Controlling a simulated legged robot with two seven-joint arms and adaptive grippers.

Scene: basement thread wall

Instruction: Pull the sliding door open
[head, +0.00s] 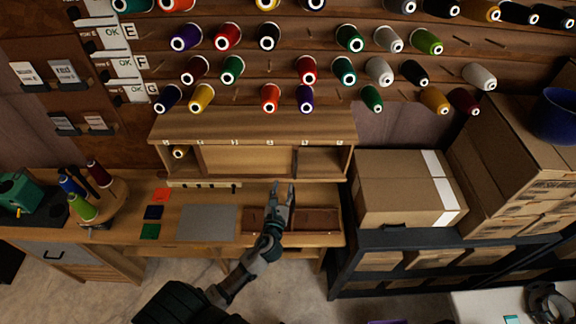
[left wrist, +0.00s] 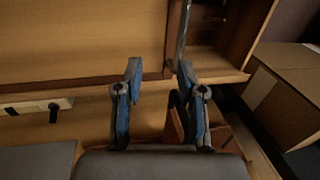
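The sliding door (head: 246,161) is a pale wooden panel in the middle of the low cabinet (head: 250,127) on the workbench. In the left wrist view the door (left wrist: 75,45) fills the upper left, with a thin upright grey strip (left wrist: 183,32) near its right side. Open compartments show on both sides of the panel in the head view. My left gripper (head: 283,192) is below and in front of the door's right part. In the left wrist view this gripper (left wrist: 158,75) has its fingers apart with nothing between them. My right gripper is not in view.
A small spool (head: 179,152) sits in the left compartment; the right compartment (head: 322,160) looks empty. A grey mat (head: 207,222) and a brown box (head: 312,221) lie on the bench. Cardboard boxes (head: 400,190) stand to the right. Thread spools on pegs cover the wall above.

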